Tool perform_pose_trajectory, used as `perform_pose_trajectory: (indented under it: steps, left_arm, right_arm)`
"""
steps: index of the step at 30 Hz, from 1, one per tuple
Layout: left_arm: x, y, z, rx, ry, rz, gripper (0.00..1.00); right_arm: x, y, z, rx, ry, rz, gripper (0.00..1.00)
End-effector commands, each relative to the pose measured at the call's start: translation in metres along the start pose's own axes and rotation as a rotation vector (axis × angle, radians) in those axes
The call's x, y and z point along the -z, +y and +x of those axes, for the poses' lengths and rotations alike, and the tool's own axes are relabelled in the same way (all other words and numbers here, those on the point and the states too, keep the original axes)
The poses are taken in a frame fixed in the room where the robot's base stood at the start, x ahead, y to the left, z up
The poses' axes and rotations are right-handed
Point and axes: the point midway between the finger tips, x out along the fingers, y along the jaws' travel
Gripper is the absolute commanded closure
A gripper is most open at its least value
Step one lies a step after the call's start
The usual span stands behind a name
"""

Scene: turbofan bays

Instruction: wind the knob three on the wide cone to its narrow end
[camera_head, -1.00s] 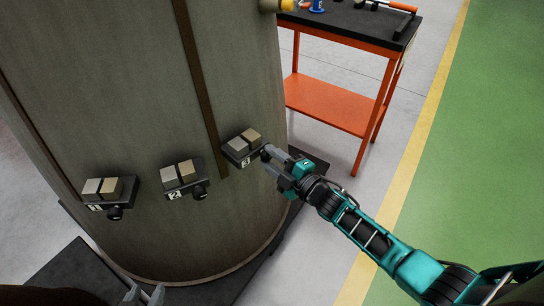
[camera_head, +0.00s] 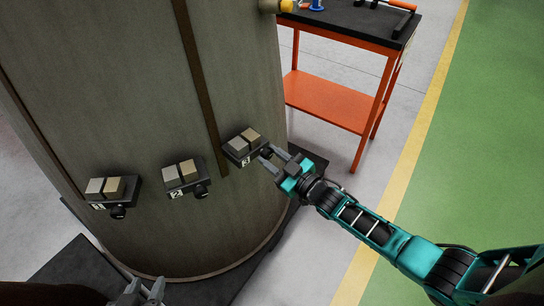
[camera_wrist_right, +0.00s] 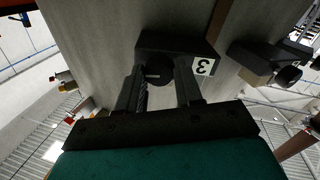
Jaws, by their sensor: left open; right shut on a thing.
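The wide cone is a large grey-brown round body (camera_head: 130,120) filling the left of the head view. Dark box three (camera_head: 243,147), labelled 3, sits on its right side with a grey and a tan block on top. Its round black knob three (camera_wrist_right: 158,70) faces my right gripper (camera_head: 268,158). In the right wrist view the fingers (camera_wrist_right: 160,85) stand on both sides of the knob, shut on it. In the head view the fingers partly hide the knob. My left gripper (camera_head: 144,291) is open and empty at the bottom edge, partly cut off.
Box two (camera_head: 183,178) and box one (camera_head: 113,192), with similar blocks and knobs, sit to the left on the same body. An orange cart (camera_head: 330,102) with tools on its dark top stands behind right. Grey floor (camera_head: 330,220) is clear beside my right arm.

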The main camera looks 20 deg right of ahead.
Motion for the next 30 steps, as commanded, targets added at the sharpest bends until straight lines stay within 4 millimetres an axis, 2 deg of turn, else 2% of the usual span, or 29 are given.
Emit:
perform_pose_trajectory:
  steps: [9,23,24,30]
  left_arm:
    - [0.0011,-0.0005,-0.0007,0.001,0.001,0.000,0.57]
    - [-0.0013,-0.0004,-0.0018,0.001,-0.004,-0.001,0.57]
    - [-0.0015,-0.0004,-0.0019,0.001,-0.004,-0.001,0.57]
    - [-0.0021,-0.0003,-0.0021,0.001,-0.006,-0.001,0.57]
  right_arm:
    - [-0.0006,0.0005,-0.0004,-0.001,-0.002,0.087,0.95]
    - [-0.0005,0.0003,-0.0003,-0.001,-0.001,0.099,0.95]
    - [-0.0005,0.0003,-0.0003,-0.001,-0.001,0.098,0.61]
    - [-0.0003,0.0002,-0.0002,0.000,-0.001,0.096,0.42]
